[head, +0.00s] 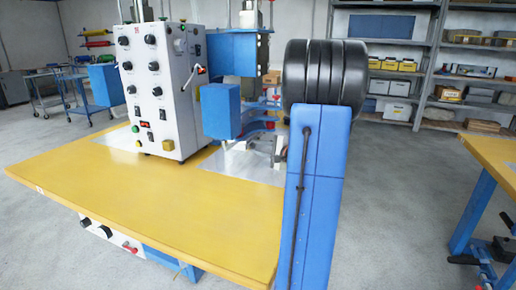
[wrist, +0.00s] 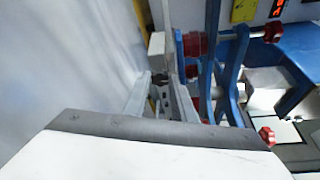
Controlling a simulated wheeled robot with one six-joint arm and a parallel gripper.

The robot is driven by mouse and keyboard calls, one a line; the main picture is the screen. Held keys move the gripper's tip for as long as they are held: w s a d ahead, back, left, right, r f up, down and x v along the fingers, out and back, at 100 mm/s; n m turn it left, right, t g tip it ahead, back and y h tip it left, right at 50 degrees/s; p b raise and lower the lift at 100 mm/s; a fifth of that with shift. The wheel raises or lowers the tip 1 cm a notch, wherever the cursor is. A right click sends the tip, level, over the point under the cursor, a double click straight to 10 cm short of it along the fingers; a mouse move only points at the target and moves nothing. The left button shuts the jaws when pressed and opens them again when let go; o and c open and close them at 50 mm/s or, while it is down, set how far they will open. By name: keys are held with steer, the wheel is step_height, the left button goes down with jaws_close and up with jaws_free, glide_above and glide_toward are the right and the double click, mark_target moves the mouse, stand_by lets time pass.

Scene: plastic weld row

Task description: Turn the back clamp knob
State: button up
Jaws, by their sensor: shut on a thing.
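In the wrist view, the two pale fingers of my gripper (wrist: 162,90) are close together, closed around a small dark knob (wrist: 160,76) in front of a white block (wrist: 156,43). It appears to be the back clamp knob, but the fingers hide most of it and I cannot tell its turn angle. Blue clamp arms (wrist: 213,70) with dark red knobs (wrist: 193,43) stand just to the right of the fingers. In the head view, the blue welding machine (head: 220,110) stands on the yellow table (head: 150,205); my arm hides the gripper and much of the clamp.
A white control box (head: 155,85) with black dials stands on the table left of the welding machine. Another red knob (wrist: 267,135) is at the right in the wrist view. A second yellow table (head: 495,155) is at the right. The table's front left is clear.

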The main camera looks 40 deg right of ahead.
steer(key=shift+n, duration=0.4)
steer(key=shift+f, duration=0.1)
steer(key=o, duration=1.1)
steer(key=shift+c, duration=0.2)
steer(key=s, duration=0.5)
steer(key=s+r, duration=0.1)
steer(key=s, duration=0.5)
steer(key=s+r, duration=0.1)
steer(key=s, duration=0.5)
steer(key=shift+s+d, duration=0.1)
steer(key=shift+s, duration=0.05)
steer(key=shift+f, duration=0.1)
